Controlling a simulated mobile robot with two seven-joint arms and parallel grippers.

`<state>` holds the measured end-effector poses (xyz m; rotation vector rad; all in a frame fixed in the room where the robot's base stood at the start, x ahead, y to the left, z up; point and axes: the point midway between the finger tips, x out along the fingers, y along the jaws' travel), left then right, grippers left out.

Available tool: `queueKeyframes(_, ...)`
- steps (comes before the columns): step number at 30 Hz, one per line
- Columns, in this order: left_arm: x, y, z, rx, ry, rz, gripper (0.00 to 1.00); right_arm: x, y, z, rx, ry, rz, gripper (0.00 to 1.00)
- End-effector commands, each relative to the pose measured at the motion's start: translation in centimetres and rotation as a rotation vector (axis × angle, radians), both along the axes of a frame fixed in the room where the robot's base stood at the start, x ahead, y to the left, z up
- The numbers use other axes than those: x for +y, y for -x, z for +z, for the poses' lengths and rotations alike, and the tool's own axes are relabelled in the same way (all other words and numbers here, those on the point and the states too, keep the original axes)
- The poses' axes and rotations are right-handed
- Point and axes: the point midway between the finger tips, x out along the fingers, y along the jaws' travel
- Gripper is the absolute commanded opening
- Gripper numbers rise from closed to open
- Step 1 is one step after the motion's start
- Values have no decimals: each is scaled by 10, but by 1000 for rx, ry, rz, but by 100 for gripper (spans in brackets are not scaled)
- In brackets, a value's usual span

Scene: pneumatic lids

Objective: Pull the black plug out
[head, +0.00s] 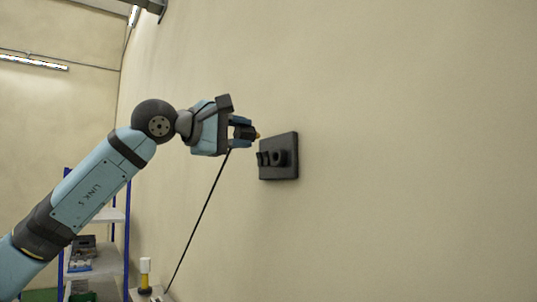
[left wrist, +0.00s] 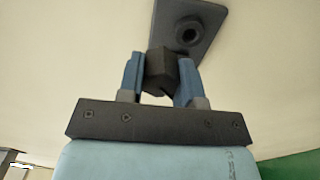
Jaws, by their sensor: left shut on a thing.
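A thin black cable (head: 203,213) runs from the plug down to the lower left. The black socket plate (head: 289,143) is on the wall, to the right of and a little below the plug; its round socket (left wrist: 188,31) shows in the left wrist view. The plug appears apart from the socket. My right gripper is not in view.
A blue-and-white shelf (head: 107,215) with items stands at the lower left. A yellow-and-white cylinder (head: 145,273) stands at the bottom, near the cable's lower end. The beige wall (head: 420,150) is bare to the right of the plate.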

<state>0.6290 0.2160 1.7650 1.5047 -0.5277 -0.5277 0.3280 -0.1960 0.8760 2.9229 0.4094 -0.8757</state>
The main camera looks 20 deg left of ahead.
Motion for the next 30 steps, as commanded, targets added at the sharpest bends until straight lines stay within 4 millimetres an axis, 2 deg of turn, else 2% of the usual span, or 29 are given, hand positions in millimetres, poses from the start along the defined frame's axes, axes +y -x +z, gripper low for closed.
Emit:
queueKeyframes(15, 12, 16, 32, -1, 0, 0, 8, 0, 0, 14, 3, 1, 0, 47)
queueKeyframes(30, 14, 17, 33, -1, -1, 0, 8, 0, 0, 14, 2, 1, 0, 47)
